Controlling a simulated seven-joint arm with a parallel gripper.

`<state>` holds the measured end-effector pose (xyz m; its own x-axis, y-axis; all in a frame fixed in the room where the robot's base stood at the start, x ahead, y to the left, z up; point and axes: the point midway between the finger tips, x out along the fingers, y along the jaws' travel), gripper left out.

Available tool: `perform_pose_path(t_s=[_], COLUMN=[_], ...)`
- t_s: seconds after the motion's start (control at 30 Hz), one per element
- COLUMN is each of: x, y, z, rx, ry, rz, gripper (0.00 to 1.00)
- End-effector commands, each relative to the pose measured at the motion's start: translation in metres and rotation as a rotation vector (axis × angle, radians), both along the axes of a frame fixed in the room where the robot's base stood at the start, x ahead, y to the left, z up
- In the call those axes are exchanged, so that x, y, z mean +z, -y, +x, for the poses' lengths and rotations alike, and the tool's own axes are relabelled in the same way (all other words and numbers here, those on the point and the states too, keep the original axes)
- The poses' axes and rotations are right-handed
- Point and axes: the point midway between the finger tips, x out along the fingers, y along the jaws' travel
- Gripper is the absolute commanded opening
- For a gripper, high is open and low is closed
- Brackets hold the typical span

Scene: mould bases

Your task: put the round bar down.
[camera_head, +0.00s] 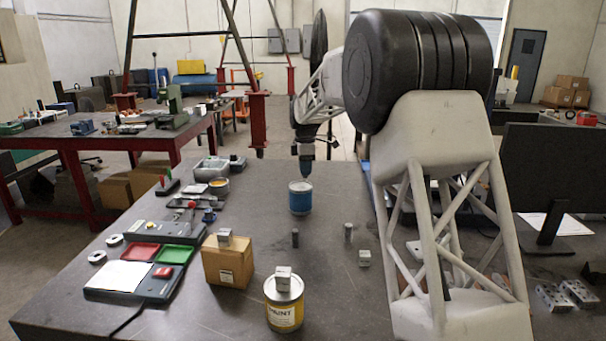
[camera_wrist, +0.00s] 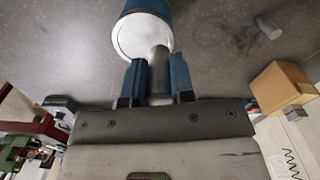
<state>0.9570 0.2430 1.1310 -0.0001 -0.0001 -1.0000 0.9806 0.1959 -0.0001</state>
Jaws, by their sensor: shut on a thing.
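My gripper (camera_head: 307,172) is over the blue can (camera_head: 300,199) on the grey table, its fingertips close to the pale lid. In the wrist view, the blue fingers (camera_wrist: 157,82) are shut on a grey round bar (camera_wrist: 158,70). The bar's far end overlaps the edge of the can's pale lid (camera_wrist: 136,38). I cannot tell whether the bar touches the lid. In the head view the held bar is not clearly visible.
A small metal block (camera_head: 364,258) lies right of the bars. A cardboard box (camera_head: 228,264) and a yellow paint can (camera_head: 284,312) each carry a block. Trays and a control box (camera_head: 160,230) fill the left side. Bare table surrounds the standing bars.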

Motion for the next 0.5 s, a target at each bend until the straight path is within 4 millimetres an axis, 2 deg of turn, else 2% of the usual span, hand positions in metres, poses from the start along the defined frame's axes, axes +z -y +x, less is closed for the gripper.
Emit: perform_pose_path(t_s=[0.23,0.5], x=[-0.002,-0.004], y=[-0.006,-0.01], z=[0.026,0.039], rx=[0.0,0.0], ry=[0.001,0.001], rz=[0.0,0.0], gripper=[0.0,0.0])
